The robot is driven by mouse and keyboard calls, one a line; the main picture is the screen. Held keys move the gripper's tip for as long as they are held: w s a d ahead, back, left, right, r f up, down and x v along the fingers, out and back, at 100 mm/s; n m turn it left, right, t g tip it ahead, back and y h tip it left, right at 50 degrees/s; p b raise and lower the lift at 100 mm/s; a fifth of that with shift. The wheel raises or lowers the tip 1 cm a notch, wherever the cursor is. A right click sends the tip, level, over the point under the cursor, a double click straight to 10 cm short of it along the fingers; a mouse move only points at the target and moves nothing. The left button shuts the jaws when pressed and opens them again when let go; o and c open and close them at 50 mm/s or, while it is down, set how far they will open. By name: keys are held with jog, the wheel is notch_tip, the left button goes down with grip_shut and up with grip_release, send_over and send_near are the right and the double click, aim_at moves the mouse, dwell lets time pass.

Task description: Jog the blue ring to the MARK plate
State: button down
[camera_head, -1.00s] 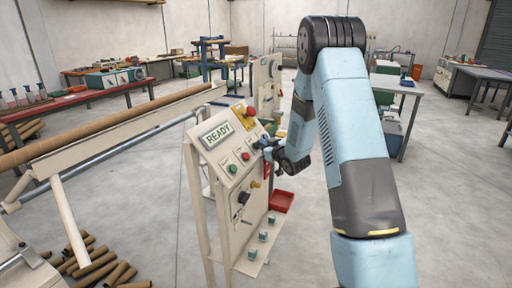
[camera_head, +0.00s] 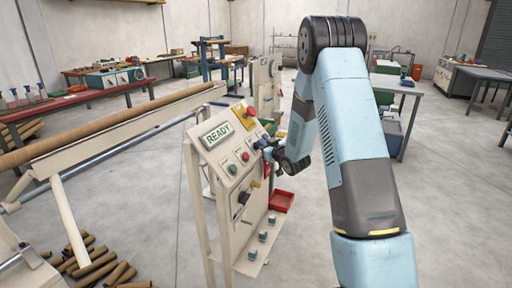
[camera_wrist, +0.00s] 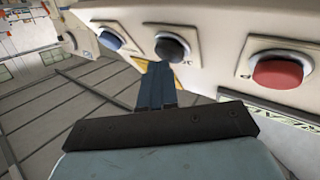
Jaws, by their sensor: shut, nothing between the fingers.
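My gripper (camera_wrist: 157,72) is shut and empty, its fingertips close in front of the black button (camera_wrist: 172,48) on the control panel. Whether they touch it I cannot tell. A blue button (camera_wrist: 111,40) sits to its left and a red button (camera_wrist: 277,71) to its right in the wrist view. In the head view, my gripper (camera_head: 263,146) is at the right edge of the sloped panel (camera_head: 222,153), whose display (camera_head: 217,134) reads READY. I cannot make out the blue ring or the MARK plate in either view.
A red stop button (camera_head: 251,111) on a yellow plate tops the panel. A long cardboard tube (camera_head: 110,124) runs along the winder at the left. A red bin (camera_head: 281,201) is low beside the panel. Loose tubes (camera_head: 95,267) lie on the floor.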

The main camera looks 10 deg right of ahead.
jog(key=shift+s+d+r, duration=0.3)
jog(key=shift+d+r, duration=0.05)
jog(key=shift+d, duration=0.05)
jog(key=shift+r, duration=0.1)
jog(key=s+d+r, duration=0.2)
jog(key=d+r, duration=0.1)
jog(key=shift+s, duration=0.1)
dwell(0.6)
jog(key=shift+r, duration=0.1)
dwell(0.9)
